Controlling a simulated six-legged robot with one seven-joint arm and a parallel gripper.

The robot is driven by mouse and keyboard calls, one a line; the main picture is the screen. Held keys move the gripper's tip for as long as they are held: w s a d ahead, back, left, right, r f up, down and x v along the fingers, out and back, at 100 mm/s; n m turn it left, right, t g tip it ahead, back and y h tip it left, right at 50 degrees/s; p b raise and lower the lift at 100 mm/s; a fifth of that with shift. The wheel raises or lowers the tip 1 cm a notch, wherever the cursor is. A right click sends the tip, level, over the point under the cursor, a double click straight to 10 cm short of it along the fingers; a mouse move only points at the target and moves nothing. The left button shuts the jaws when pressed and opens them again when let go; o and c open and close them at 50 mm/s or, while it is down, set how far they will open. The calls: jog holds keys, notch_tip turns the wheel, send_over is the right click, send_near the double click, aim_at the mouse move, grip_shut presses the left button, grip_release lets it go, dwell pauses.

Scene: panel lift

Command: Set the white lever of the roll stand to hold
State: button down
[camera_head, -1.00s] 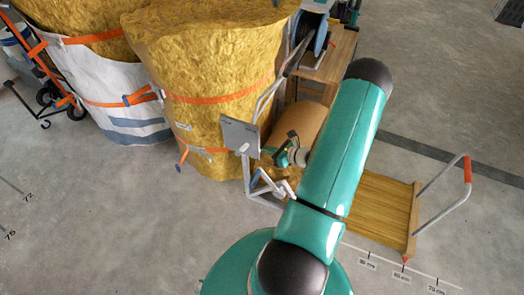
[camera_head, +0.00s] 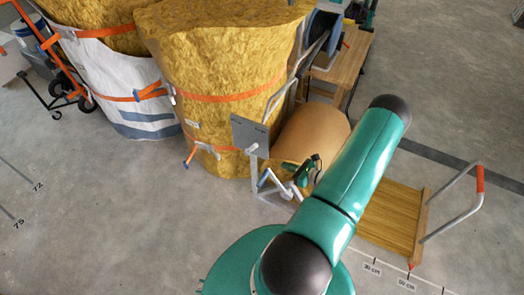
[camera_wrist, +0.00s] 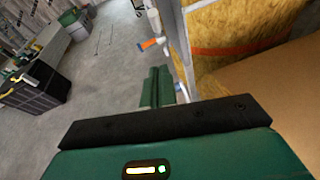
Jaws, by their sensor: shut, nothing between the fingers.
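The roll stand (camera_head: 252,176) is a pale metal frame with a grey plate (camera_head: 249,136), beside a large brown roll (camera_head: 312,135). A short white bar low on its front (camera_head: 291,191) looks like the lever; its setting is too small to read. My gripper (camera_head: 300,177) is just above this bar, in front of the roll; I cannot tell whether they touch. In the wrist view, my green fingers (camera_wrist: 158,87) are together and empty, left of the grey frame post (camera_wrist: 178,50). A white part with an orange end (camera_wrist: 148,43) shows beyond the fingertips.
Yellow insulation bales (camera_head: 215,60) with orange straps stand behind and left of the stand. A wooden platform cart (camera_head: 390,213) with a looped handle is at right. A wooden bench (camera_head: 345,65) stands behind the roll. Open concrete floor (camera_head: 110,210) lies at front left.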

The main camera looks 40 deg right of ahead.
jog(key=shift+s+f, duration=0.15)
send_near(252, 148)
jog(key=w+f, duration=0.3)
jog(key=w, duration=0.1)
jog(key=shift+w, duration=0.5)
dwell(0.3)
